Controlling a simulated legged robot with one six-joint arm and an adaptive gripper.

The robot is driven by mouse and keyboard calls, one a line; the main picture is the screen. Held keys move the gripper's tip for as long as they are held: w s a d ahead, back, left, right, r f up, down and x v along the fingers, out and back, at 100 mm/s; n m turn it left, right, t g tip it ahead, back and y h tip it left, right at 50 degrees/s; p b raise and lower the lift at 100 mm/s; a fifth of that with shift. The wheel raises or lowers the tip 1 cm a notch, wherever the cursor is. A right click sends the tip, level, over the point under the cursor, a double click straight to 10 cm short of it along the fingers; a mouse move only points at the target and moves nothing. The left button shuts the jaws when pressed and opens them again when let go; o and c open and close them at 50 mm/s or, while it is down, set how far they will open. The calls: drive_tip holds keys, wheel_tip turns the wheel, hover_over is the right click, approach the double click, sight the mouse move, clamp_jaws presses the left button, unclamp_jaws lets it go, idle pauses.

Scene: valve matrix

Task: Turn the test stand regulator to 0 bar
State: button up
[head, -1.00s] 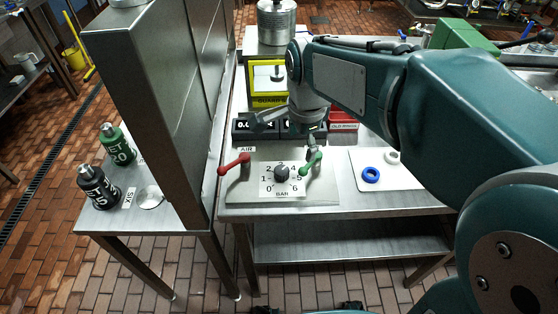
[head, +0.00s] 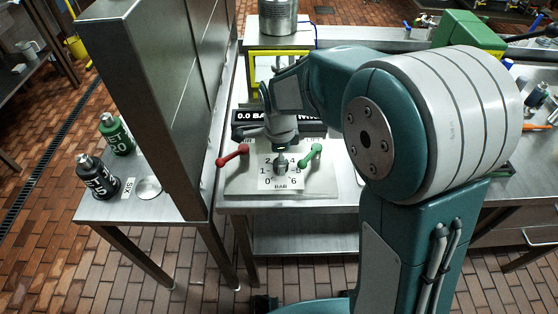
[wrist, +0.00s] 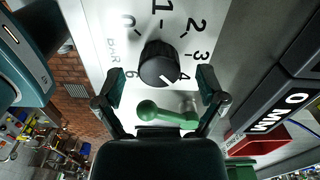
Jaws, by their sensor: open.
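The regulator knob (head: 281,168) is a dark round knob on a white dial plate (head: 264,186) marked 0 to 6 BAR. In the wrist view the knob (wrist: 158,62) shows a white pointer line on its lower right, near the 4. My gripper (head: 281,154) is over the dial at the knob's far side, partly hiding the upper scale. In the wrist view my gripper (wrist: 160,77) is open, with one finger on either side of the knob. A gap shows on both sides, and I cannot tell any contact.
A red lever (head: 232,156) stands left of the dial and a green lever (head: 311,155) right of it; the green one (wrist: 165,114) lies between the fingers' bases in the wrist view. A display box (head: 252,115) is behind. A tall metal cabinet (head: 150,100) stands left.

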drive_tip(key=shift+f, duration=0.6)
drive_tip(key=shift+c, duration=0.3)
drive_tip(key=c, duration=1.1)
